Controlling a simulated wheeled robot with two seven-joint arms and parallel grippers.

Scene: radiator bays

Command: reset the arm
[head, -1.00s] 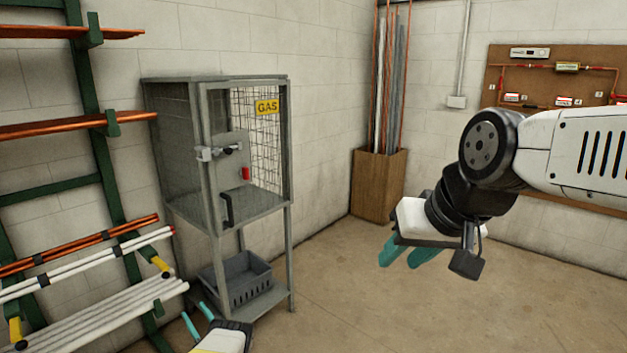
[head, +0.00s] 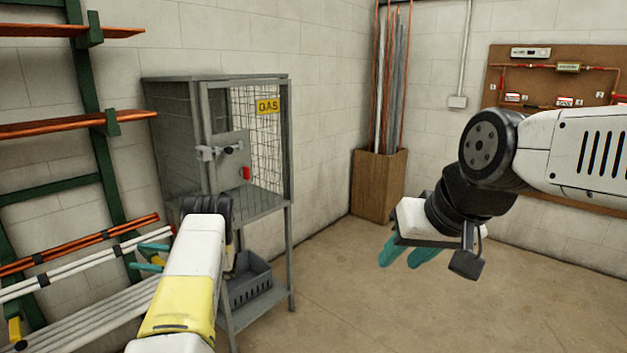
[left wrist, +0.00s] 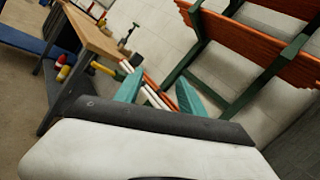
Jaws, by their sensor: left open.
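My left arm comes up from the bottom of the head view. My left gripper (head: 152,256) has two teal fingers pointing left, spread apart and empty, in front of the white pipes on the rack. In the left wrist view its fingers (left wrist: 160,92) stand apart with nothing held between them. My right gripper (head: 408,252) hangs at the right over the floor, its teal fingers pointing down and left. From this angle I cannot tell whether its jaws are apart.
The grey gas cage (head: 241,150) stands close behind my left arm, with a grey crate (head: 250,285) on its lower shelf. A green rack (head: 97,130) holds copper and white pipes. A wooden pipe bin (head: 379,185) stands in the corner. The middle floor is clear.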

